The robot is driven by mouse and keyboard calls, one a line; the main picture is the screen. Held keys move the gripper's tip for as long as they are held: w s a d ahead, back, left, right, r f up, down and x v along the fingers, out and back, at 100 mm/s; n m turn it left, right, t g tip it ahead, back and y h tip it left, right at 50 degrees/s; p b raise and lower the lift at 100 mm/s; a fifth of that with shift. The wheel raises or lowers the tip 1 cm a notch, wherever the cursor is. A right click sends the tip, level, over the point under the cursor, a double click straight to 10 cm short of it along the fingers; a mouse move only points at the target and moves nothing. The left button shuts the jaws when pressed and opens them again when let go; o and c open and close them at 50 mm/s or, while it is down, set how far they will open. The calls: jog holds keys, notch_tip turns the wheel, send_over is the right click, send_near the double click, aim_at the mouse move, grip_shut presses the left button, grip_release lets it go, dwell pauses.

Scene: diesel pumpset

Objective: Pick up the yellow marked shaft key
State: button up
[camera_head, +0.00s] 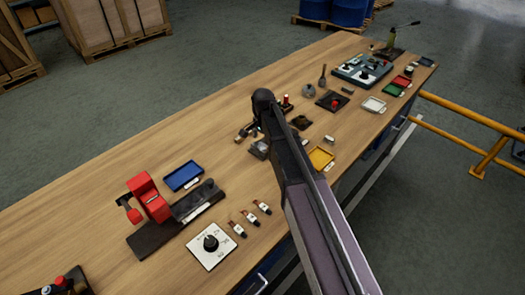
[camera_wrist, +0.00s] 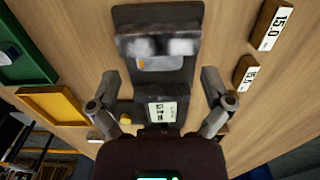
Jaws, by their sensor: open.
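My gripper (camera_wrist: 160,104) is open in the wrist view, with one finger at each side and nothing clearly held between them. Ahead of it stands a dark metal holder (camera_wrist: 158,22) with two pale, shiny spots. A small orange-yellow mark (camera_wrist: 141,64) shows on its front, perhaps on the shaft key; the key's outline cannot be made out. A dark block with a white label (camera_wrist: 162,111) lies between the fingers in the picture. A small yellow spot (camera_wrist: 125,119) shows beside the left finger. In the head view my arm hides much of this area.
A yellow tray (camera_wrist: 50,104) and a green tray (camera_wrist: 22,62) lie left in the wrist view. Blocks labelled 15.0 (camera_wrist: 272,27) and similar (camera_wrist: 246,73) lie right.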

jog(key=shift+f+b, duration=0.6)
jog(key=shift+f, duration=0.3)
jog(key=c, duration=1.3)
jog(key=shift+r, duration=0.1)
notch_tip(320, 180, up, 3)
jog(key=p, duration=0.3)
jog(key=shift+r, duration=0.15)
jog(key=s+d, duration=0.1)
jog(key=s, duration=0.4)
jog(key=s+d+r+p, duration=0.1)
jog(key=s+d, duration=0.1)
jog(key=s, duration=0.3)
jog(key=s+d+p, duration=0.1)
jog(key=s+d, duration=0.1)
jog(key=s, duration=0.3)
jog(key=shift+s+r, duration=0.1)
jog(key=shift+r, duration=0.15)
